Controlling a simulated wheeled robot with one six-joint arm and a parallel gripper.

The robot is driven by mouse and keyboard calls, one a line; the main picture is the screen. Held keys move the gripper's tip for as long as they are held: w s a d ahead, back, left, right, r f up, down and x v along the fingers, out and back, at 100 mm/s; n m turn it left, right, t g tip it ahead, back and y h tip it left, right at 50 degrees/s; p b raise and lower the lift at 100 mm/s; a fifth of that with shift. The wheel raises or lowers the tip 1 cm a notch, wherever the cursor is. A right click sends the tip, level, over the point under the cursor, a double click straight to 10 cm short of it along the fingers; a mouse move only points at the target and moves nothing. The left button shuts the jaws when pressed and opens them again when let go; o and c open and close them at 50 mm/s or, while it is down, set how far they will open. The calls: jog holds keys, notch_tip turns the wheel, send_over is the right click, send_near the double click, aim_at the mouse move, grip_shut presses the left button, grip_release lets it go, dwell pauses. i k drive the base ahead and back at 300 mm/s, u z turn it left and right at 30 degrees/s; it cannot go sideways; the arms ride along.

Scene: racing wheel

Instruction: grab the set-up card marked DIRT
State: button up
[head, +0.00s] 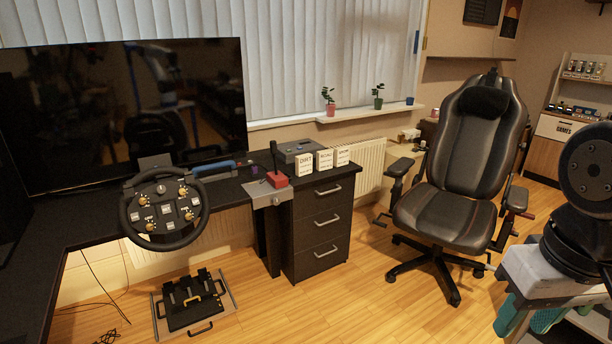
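Three small white cards stand side by side on top of the black drawer unit, right of the racing wheel. The left card (304,164) bears dark print that appears to read DIRT, with smaller lines below it that I cannot read. The middle card (325,160) and the right card (342,156) have different words, too small to read surely. All three are upright and face me, with nothing covering the left one. My gripper is not in the picture; only dark links of my arm show at the right edge, far from the cards.
A racing wheel (165,208) and a red-based shifter (277,178) stand left of the cards. A grey box (299,150) lies behind them. The drawer unit (319,222) has protruding handles. Pedals (193,302) lie on the floor. A black chair (455,200) stands right; open floor lies in front.

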aim_at(303, 163)
jog(key=u, duration=0.3)
jog(key=i, duration=0.7)
jog(key=u, duration=1.15)
jog(key=i, duration=1.05)
jog(key=z, duration=0.7)
jog(key=i, duration=0.6)
jog(key=z, duration=0.75)
jog(key=i, duration=0.6)
jog(key=z, duration=0.2)
